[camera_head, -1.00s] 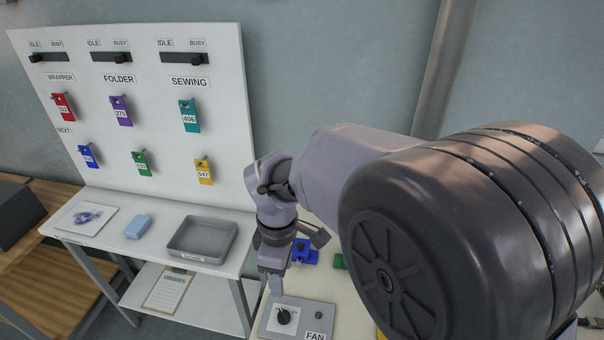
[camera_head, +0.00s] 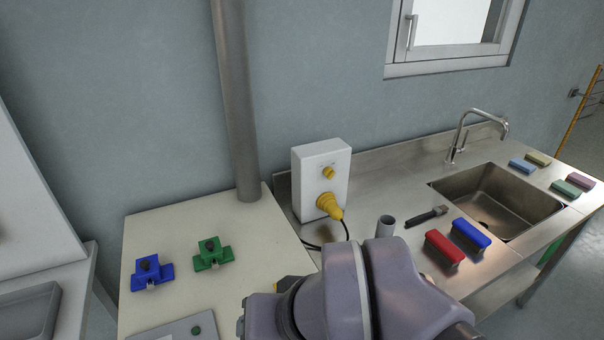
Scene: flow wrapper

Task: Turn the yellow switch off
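The yellow switch (camera_head: 328,172) is a small rotary knob on the front of a white box (camera_head: 310,190). The box stands upright at the back, at the left end of the steel counter. A yellow plug (camera_head: 329,206) sits below the switch, with a dark cable running down from it. The knob is too small to tell which position it points to. Parts of my arm fill the bottom middle, below and in front of the box. My gripper is out of view, so its fingers cannot be seen.
A blue block (camera_head: 152,272) and a green block (camera_head: 213,254) sit on the pale table. The steel counter holds a grey cup (camera_head: 386,226), a dark-handled tool (camera_head: 426,216), red (camera_head: 444,250) and blue (camera_head: 470,236) brushes, and a sink (camera_head: 490,205). A pipe (camera_head: 237,100) rises behind.

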